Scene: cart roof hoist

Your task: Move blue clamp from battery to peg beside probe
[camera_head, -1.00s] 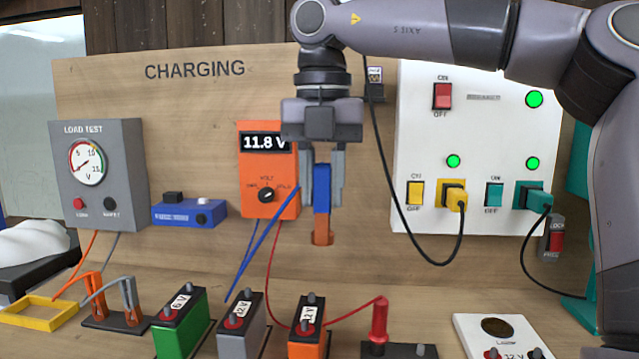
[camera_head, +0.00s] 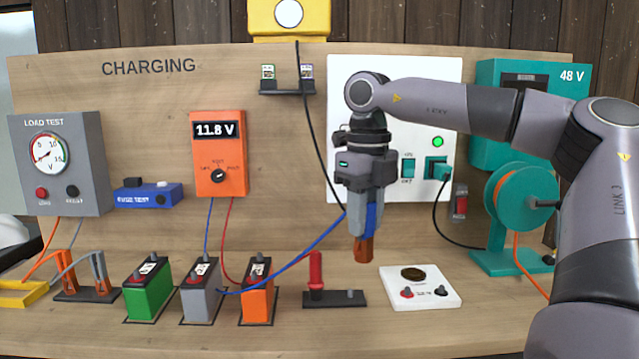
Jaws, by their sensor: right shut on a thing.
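My right gripper (camera_head: 364,213) is shut on the blue clamp (camera_head: 371,217), which hangs below the fingers with its copper-coloured jaws (camera_head: 363,249) pointing down. The clamp is in the air, above and a little right of the dark peg base (camera_head: 338,299). A red probe (camera_head: 316,272) stands upright at the base's left, and a short grey peg (camera_head: 350,295) is at its right. The blue lead runs from the clamp down left past the batteries: orange (camera_head: 258,297), grey (camera_head: 201,296) and green (camera_head: 148,296). My left gripper is not in view.
A white tester pad (camera_head: 420,287) lies right of the peg base. The orange meter (camera_head: 218,160) reads 11.8 V. A teal cable reel (camera_head: 522,208) stands at the right. Orange and grey clamps (camera_head: 83,271) sit on a rack at the left.

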